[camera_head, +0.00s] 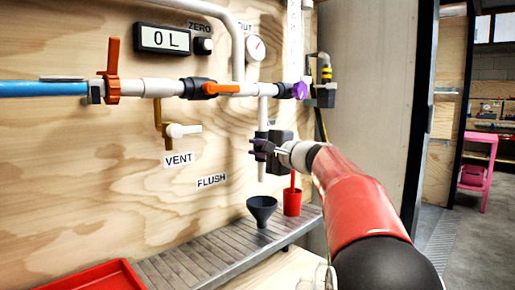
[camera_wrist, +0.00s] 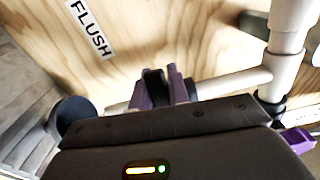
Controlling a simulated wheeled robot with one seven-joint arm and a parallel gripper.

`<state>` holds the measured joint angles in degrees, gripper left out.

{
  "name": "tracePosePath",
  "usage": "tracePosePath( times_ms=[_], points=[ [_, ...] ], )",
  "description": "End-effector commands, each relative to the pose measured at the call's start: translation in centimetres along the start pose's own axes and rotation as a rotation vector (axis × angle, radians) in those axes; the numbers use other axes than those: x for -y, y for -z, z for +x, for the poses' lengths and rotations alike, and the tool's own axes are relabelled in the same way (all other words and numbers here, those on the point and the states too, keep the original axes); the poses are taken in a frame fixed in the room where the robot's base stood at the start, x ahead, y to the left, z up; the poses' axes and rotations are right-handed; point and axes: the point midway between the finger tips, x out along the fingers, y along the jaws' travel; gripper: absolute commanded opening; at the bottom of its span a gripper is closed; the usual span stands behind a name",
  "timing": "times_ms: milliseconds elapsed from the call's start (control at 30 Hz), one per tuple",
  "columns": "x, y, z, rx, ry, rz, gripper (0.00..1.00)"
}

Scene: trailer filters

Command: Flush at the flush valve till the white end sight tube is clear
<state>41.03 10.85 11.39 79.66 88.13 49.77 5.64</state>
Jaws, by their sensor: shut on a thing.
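My gripper (camera_head: 262,148) is at the vertical white pipe (camera_head: 262,112) that drops from the main line, above and right of the FLUSH label (camera_head: 211,181). In the wrist view my gripper (camera_wrist: 160,80) has its purple fingers closed around a small dark piece (camera_wrist: 155,88), which looks like the flush valve's handle. The fingers hide most of the valve, so its angle is unclear. A white upright strip or tube (camera_head: 294,42) stands at the right end of the line; I cannot tell whether the liquid in it is clear. The FLUSH label also shows in the wrist view (camera_wrist: 91,28).
A dark funnel (camera_head: 262,207) and a red cup (camera_head: 292,202) sit on the grey slatted shelf (camera_head: 205,255) below. A red tray (camera_head: 90,280) is at lower left. Orange handles (camera_head: 112,70) and a purple handle (camera_head: 300,90) stick out along the pipe. The display (camera_head: 163,39) reads 0 L.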

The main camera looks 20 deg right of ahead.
Motion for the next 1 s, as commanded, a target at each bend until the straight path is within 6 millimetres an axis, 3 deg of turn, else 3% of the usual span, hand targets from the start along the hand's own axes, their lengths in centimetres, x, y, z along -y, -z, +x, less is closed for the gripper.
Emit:
tracePosePath(
  times_ms=[600, 1000],
  points=[
    [2.9, 0.6, 0.0, 0.000, -0.002, 0.510, 0.00],
    [3.4, 1.3, 0.0, -0.001, -0.002, 0.703, 0.00]
  ],
)
